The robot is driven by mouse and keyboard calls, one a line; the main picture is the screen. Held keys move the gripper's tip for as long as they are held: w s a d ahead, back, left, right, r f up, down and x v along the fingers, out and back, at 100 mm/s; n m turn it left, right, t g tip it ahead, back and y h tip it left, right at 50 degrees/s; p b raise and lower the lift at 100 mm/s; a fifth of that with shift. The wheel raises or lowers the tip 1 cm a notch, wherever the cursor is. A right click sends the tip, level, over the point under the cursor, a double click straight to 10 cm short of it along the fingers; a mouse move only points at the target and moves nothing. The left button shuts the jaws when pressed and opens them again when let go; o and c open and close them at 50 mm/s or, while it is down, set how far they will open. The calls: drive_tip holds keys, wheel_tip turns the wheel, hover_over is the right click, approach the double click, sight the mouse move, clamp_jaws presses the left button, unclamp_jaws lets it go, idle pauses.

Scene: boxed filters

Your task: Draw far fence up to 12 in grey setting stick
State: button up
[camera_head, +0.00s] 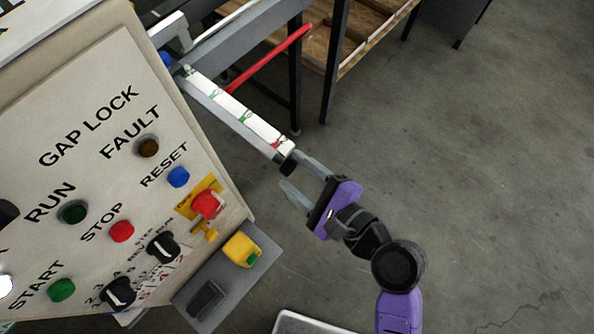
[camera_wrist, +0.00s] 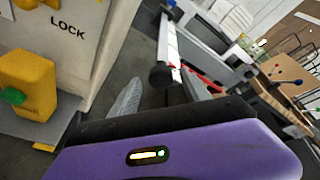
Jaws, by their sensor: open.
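A long grey bar with a white, green-and-red-marked scale (camera_head: 235,108) runs out past the control panel's edge; it looks like the setting stick. A black knob (camera_head: 287,164) caps its near end. In the wrist view the scale (camera_wrist: 171,45) and the dark round knob (camera_wrist: 160,76) show ahead of the fingers. My gripper (camera_head: 304,180) is open, its fingertips close to the knob, with nothing held. I cannot tell whether a finger touches the knob. A white bracket (camera_head: 170,32) stands at the bar's far end; I cannot tell if it is the far fence. The scale's numbers are too small to read.
The control panel (camera_head: 100,160) with buttons and switches fills the left. A yellow block (camera_head: 242,250) sits on a grey ledge below it. A red rod (camera_head: 270,57) slants behind the bar. A wooden-shelved rack (camera_head: 365,35) stands behind. The floor at right is clear.

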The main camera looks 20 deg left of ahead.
drive_tip(key=b+v, duration=0.1)
drive_tip(key=v, duration=0.6)
drive_tip(key=shift+s+d, duration=0.2)
drive_tip(key=shift+d, duration=0.15)
drive_tip(key=shift+r, duration=0.1)
drive_tip(key=w+d+n+t+h, duration=0.3)
drive_tip(key=w+d+t, duration=0.2)
drive_tip(key=d, duration=0.1)
drive_tip(key=s+d+n+t+h, duration=0.35)
drive_tip(key=d+h, duration=0.25)
drive_tip(key=d, duration=0.3)
drive_tip(key=s+d+r+n+h, duration=0.1)
drive_tip(key=s+d+n+h, duration=0.1)
drive_tip(key=s, duration=0.7)
drive_tip(key=s+d+r+n+g+h, duration=0.1)
drive_tip(key=s+d+n, duration=0.3)
drive_tip(key=s, duration=0.5)
drive_tip(key=shift+s+d+r+n+h, duration=0.25)
drive_tip(key=shift+n+h, duration=0.15)
drive_tip(key=shift+n, duration=0.65)
